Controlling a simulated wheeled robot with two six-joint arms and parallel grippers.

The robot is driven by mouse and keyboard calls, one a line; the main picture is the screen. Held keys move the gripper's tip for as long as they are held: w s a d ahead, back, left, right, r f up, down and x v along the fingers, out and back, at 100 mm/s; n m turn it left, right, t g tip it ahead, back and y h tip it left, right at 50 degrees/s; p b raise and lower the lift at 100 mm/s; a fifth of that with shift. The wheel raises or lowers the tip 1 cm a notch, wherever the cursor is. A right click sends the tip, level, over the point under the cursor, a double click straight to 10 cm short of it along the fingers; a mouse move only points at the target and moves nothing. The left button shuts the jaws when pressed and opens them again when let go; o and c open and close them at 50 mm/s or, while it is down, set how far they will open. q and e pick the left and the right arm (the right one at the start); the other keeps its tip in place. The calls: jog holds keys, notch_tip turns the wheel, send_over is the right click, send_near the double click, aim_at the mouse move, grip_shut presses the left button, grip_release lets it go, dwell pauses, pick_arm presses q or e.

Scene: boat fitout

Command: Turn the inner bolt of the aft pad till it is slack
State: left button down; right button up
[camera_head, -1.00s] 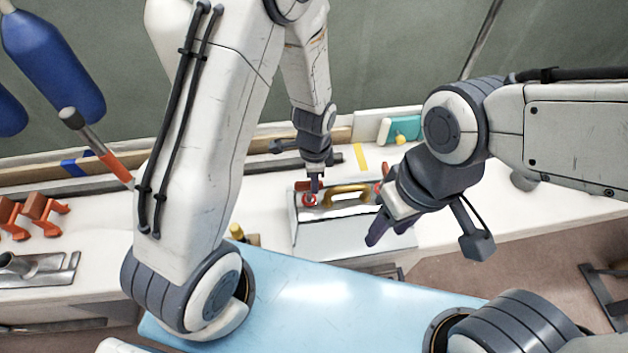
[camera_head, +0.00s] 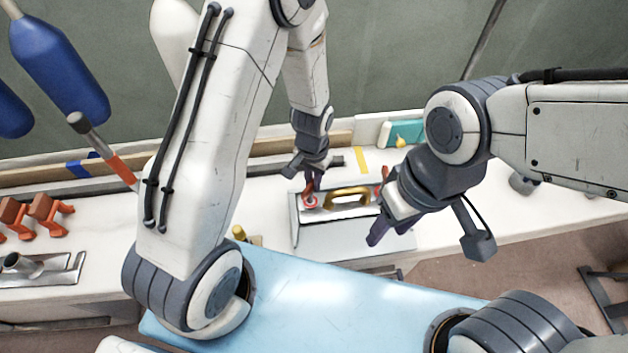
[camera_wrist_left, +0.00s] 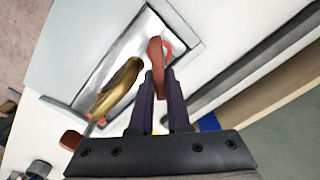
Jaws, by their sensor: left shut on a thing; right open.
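A brass fitting (camera_head: 347,195), likely the aft pad, sits on a grey metal plate (camera_head: 330,236) on the white bench. A red-ringed bolt (camera_head: 310,201) is at its left end in the head view. Another red part (camera_head: 379,190) is at its right end, partly behind my right gripper. My left gripper (camera_head: 308,186) is at the left bolt. In the left wrist view, my left gripper (camera_wrist_left: 158,82) is shut on a red-brown bar (camera_wrist_left: 156,62) beside the red ring (camera_wrist_left: 167,48). The brass fitting (camera_wrist_left: 118,90) lies left of the fingers. My right gripper (camera_head: 390,232) is open and empty, in front of the plate's right side.
A light blue surface (camera_head: 300,295) lies in front of the bench. Orange clamps (camera_head: 42,213) and a metal tool (camera_head: 40,272) lie at left. A teal box (camera_head: 407,132) stands behind the plate.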

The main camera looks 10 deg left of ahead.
pick_arm(q)
jog(key=n, duration=0.3)
jog(key=shift+s+a+f+n, duration=0.1)
jog(key=shift+a+n, duration=0.2)
jog(key=shift+n, duration=0.1)
jog(key=shift+a+n+p, duration=0.2)
jog(key=shift+n+p, duration=0.1)
jog(key=shift+n, duration=1.4)
jog(key=c, duration=0.9)
grip_release()
notch_tip(320, 180, up, 10)
jog(key=shift+r, duration=0.25)
